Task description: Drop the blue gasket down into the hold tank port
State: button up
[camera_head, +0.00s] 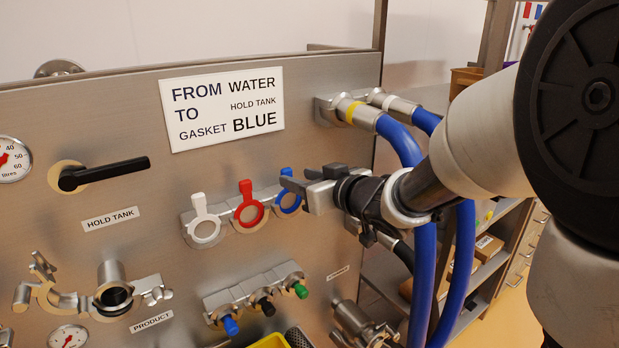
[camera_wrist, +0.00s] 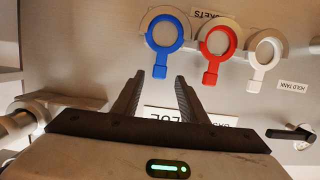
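The blue gasket (camera_head: 286,172) hangs on a metal rack on the panel, rightmost of three in the head view; its ring is partly hidden by my gripper. In the wrist view the whole blue gasket (camera_wrist: 160,69) shows, with its tab just beyond the fingertips. My gripper (camera_wrist: 159,82) is open and empty, fingers either side of the line to that tab. In the head view my gripper (camera_head: 293,180) is close to the blue gasket; contact cannot be told. An upright pipe port (camera_head: 112,272) stands below the HOLD TANK label (camera_head: 110,218), with an open clamp (camera_head: 38,293) to its left.
The red gasket (camera_head: 246,187) and white gasket (camera_head: 199,203) hang beside the blue one. A black lever (camera_head: 104,173) projects above the HOLD TANK label. Blue hoses (camera_head: 425,270) hang at right, near my arm. Blue, black and green plugs (camera_head: 268,306) sit below the gaskets.

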aim_at(289, 174)
jog(key=shift+b+x, duration=0.5)
jog(key=shift+x, duration=2.9)
jog(key=shift+c, duration=0.3)
jog(key=c, duration=0.8)
